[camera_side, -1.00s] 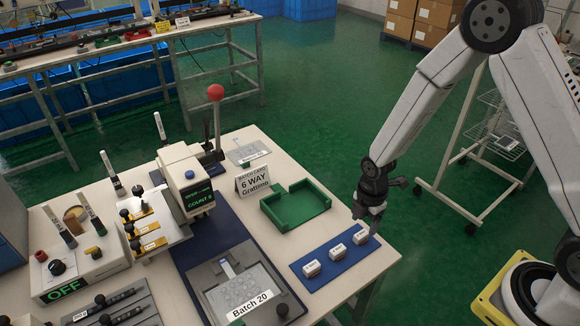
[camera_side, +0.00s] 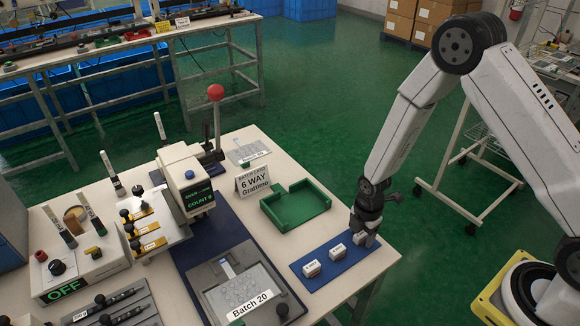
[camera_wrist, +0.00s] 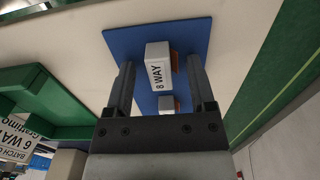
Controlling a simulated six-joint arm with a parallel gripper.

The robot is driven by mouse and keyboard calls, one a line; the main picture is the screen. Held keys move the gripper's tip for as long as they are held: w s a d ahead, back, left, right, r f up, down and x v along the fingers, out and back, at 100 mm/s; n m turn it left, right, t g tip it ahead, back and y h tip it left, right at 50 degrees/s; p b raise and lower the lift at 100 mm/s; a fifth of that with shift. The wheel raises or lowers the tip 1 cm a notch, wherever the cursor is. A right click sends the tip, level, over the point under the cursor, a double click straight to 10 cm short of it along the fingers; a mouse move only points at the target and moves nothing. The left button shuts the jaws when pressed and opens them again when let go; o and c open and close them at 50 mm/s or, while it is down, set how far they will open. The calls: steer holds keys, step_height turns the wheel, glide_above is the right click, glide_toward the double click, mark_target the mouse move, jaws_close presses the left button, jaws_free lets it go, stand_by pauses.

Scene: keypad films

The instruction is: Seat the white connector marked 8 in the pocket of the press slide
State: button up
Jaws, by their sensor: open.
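The white connector marked 8 WAY (camera_wrist: 158,68) lies on a blue mat (camera_wrist: 185,32) in the wrist view. My gripper (camera_wrist: 158,88) is open, with one finger on each side of it and a gap at the sides. In the side view my gripper (camera_side: 364,236) is low over the rightmost white connector (camera_side: 359,239) and partly hides it. The press (camera_side: 186,185) stands left of the mat. A grey plate (camera_side: 205,279) with a clear cover and a "Batch 20" label lies in front of it; I cannot make out a pocket there.
Two other white connectors (camera_side: 312,268) and (camera_side: 337,251) sit on the blue mat (camera_side: 328,273) to the left. An empty green tray (camera_side: 296,207) and a "6 WAY" batch card (camera_side: 253,181) stand behind it. The table's right edge is close to my gripper.

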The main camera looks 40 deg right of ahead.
mark_target(361, 234)
steer(key=shift+c, duration=0.2)
jaws_close()
steer(key=shift+r, duration=0.15)
stand_by(0.3)
step_height(361, 234, up, 10)
stand_by(0.8)
stand_by(0.5)
